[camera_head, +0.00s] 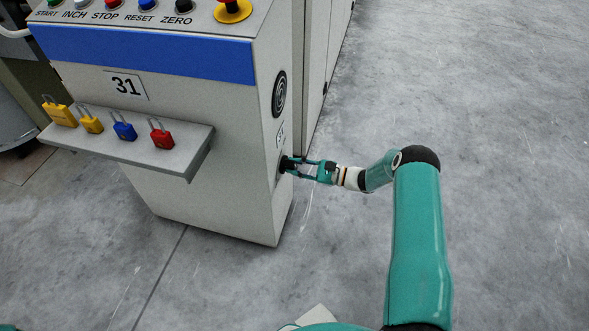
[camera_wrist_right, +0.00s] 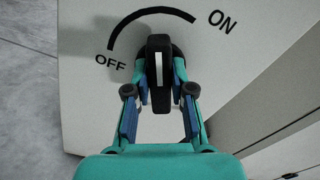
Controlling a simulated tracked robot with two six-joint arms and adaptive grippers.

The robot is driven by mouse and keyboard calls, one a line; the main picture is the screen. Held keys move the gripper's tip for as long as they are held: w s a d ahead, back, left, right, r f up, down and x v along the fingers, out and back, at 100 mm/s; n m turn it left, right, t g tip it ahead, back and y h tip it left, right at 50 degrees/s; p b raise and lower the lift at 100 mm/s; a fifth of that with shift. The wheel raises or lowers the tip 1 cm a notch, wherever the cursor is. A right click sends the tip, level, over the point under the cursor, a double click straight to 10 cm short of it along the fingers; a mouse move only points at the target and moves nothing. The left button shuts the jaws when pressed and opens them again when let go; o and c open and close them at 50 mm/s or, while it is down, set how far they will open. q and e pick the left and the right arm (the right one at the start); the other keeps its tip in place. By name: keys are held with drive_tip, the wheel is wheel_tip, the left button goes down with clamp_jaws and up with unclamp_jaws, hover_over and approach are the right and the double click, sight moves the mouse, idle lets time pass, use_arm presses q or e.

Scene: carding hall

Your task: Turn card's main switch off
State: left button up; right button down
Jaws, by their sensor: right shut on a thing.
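The main switch is a black rotary knob with a white line (camera_wrist_right: 158,68), on the side wall of the card's control cabinet. Its white line points up in the right wrist view, between the OFF label (camera_wrist_right: 111,61) and the ON label (camera_wrist_right: 222,22), under a black arc. My right gripper (camera_head: 290,164) reaches the cabinet's side from the right in the head view. In the wrist view its fingers (camera_wrist_right: 159,82) are shut on the knob, one on each side. My left gripper is not in view.
The cabinet (camera_head: 225,190) carries number 31 and a row of buttons with a red emergency stop (camera_head: 233,6) on top. A shelf (camera_head: 185,165) on its front holds yellow, blue and red padlocks. Taller panels (camera_head: 318,60) stand behind. The floor at right is clear.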

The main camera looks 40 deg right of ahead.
drive_tip(key=n+b, duration=0.1)
drive_tip(key=n, duration=0.3)
drive_tip(key=n+b, duration=0.1)
drive_tip(key=n, duration=0.1)
drive_tip(key=shift+s+a+f+n+b, duration=0.2)
drive_tip(key=shift+a+f+n+b, duration=0.1)
drive_tip(key=shift+f+b, duration=0.1)
drive_tip(key=n+b, duration=0.3)
drive_tip(key=n, duration=0.2)
drive_tip(key=shift+a+f+n, duration=0.1)
drive_tip(key=shift+f+n, duration=0.05)
drive_tip(key=shift+n, duration=0.15)
drive_tip(key=c, duration=1)
unclamp_jaws()
drive_tip(key=shift+d, duration=0.2)
drive_tip(key=v, duration=1.2)
